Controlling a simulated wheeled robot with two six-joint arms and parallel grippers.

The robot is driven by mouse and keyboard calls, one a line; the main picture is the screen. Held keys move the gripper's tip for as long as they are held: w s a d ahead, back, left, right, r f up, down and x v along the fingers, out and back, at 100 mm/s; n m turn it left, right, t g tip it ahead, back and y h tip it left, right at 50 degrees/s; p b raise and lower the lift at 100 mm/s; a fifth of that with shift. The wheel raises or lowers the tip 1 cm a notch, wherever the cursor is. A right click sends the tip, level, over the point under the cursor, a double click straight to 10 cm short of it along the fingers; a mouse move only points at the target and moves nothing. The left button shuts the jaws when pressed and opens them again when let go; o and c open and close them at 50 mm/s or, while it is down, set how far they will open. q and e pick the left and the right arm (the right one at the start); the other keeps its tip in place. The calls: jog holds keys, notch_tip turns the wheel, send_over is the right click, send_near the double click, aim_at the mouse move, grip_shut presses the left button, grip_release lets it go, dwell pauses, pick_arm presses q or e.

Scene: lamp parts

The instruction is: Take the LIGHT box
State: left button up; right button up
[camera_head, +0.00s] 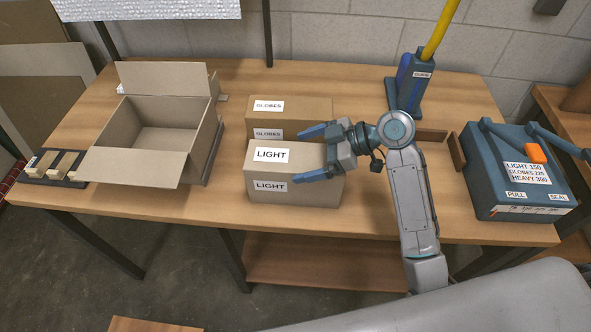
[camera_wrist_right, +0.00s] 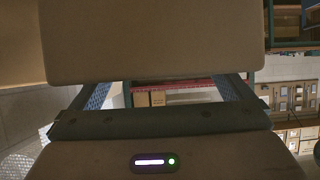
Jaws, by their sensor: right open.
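The LIGHT box (camera_head: 271,185) is a closed tan carton with white "LIGHT" labels on its top and front. It sits near the front edge of the table, left of centre. My right gripper (camera_head: 308,155) is open, with its two fingers reaching left at the box's right end, one toward the back and one toward the front. I cannot tell whether the fingers touch it. In the right wrist view a plain tan surface, likely the box (camera_wrist_right: 150,40), fills the upper middle between the fingers (camera_wrist_right: 155,92). My left gripper is not in view.
A GLOBES box (camera_head: 300,106) stands right behind the LIGHT box. An open empty carton (camera_head: 165,125) is to the left, beside a dark tray with small blocks (camera_head: 55,166). A blue sealing machine (camera_head: 505,185) is at right. A blue CLICK-like holder (camera_head: 412,85) stands behind my arm.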

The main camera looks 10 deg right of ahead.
jog(key=shift+x, duration=0.8)
jog(key=c, duration=1.6)
jog(key=shift+c, duration=0.2)
